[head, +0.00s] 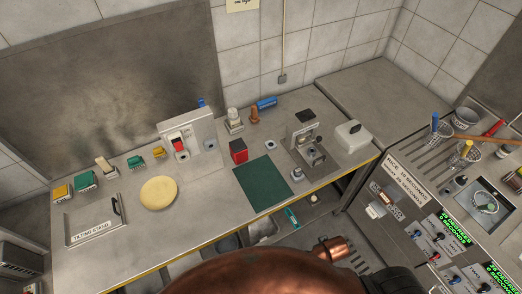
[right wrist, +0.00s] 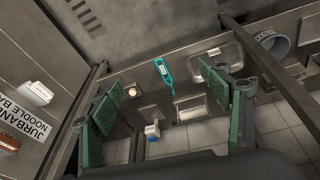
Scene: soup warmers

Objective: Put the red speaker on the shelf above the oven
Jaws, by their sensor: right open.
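My left gripper is not in view. I cannot make out an oven or a shelf above it.
The counter holds a yellow round board (head: 158,193), a green mat (head: 263,184), a grey machine (head: 305,140) and a white container (head: 353,137). A fryer-like unit (head: 430,205) stands right. In the wrist view, a teal item (right wrist: 163,72) and metal tray (right wrist: 191,109) lie below.

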